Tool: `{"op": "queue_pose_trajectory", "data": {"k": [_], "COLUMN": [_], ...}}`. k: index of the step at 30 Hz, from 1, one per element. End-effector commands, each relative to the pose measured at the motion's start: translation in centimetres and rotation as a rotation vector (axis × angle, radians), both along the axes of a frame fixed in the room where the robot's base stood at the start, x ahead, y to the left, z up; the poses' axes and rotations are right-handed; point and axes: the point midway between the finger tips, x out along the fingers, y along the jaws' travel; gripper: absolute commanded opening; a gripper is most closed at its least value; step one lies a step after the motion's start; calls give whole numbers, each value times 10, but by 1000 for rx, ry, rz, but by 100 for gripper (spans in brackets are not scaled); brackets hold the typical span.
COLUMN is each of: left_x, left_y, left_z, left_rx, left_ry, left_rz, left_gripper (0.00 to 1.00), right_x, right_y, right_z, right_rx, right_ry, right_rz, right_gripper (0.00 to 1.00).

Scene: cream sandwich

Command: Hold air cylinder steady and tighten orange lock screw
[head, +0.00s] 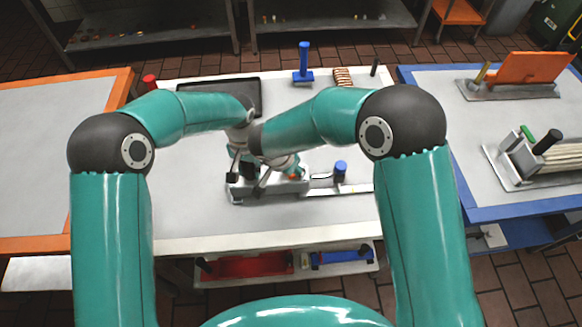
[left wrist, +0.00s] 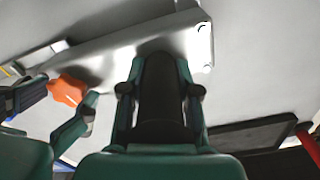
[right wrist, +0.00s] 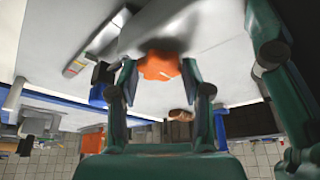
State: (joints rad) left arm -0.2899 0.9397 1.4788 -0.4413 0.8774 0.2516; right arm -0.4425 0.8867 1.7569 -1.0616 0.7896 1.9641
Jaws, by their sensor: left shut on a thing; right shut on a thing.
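The air cylinder (head: 262,188) is a long silver-grey metal body lying on the white table; its underside-looking grey face fills the top of the left wrist view (left wrist: 110,58). My left gripper (head: 241,172) is shut at the cylinder's left end. In the left wrist view its fingers (left wrist: 160,90) sit on either side of a black part standing against the metal body. The orange lock screw (right wrist: 158,66) is between the fingertips of my right gripper (right wrist: 160,78), against the grey body. The screw also shows in the left wrist view (left wrist: 67,90). In the head view my arms hide much of both grips.
A blue-topped part (head: 340,170) stands right of the cylinder. A black tray (head: 222,88), a blue upright tool (head: 303,66) and a brown striped block (head: 343,77) lie at the back. A blue-edged table (head: 455,150) with other equipment stands at right. The front of the white table is clear.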

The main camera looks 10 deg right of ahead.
Motion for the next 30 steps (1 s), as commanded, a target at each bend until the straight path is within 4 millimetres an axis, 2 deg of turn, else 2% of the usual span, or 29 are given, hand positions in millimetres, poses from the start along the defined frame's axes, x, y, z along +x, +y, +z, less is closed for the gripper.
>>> {"op": "queue_pose_trajectory", "data": {"k": [11,12,15,25,30], "left_x": [0,0,0,0,0], "left_y": [-2,-1,-1,-1,-1], "left_z": [1,1,1,1,1], "left_rx": [-2,-2,-2,-2,-2], "left_ry": [0,0,0,-2,-2], "left_rz": [-1,-1,0,0,0], "left_gripper": [0,0,0,0,0], "right_x": [1,1,1,0,-2], "right_y": [2,2,2,1,4], "right_z": [0,0,0,1,12], "right_rx": [4,5,4,1,2], "right_ry": [-2,-3,-2,-1,-4], "right_rz": [0,0,0,-1,-2], "right_gripper": [14,55,72,74,74]}}
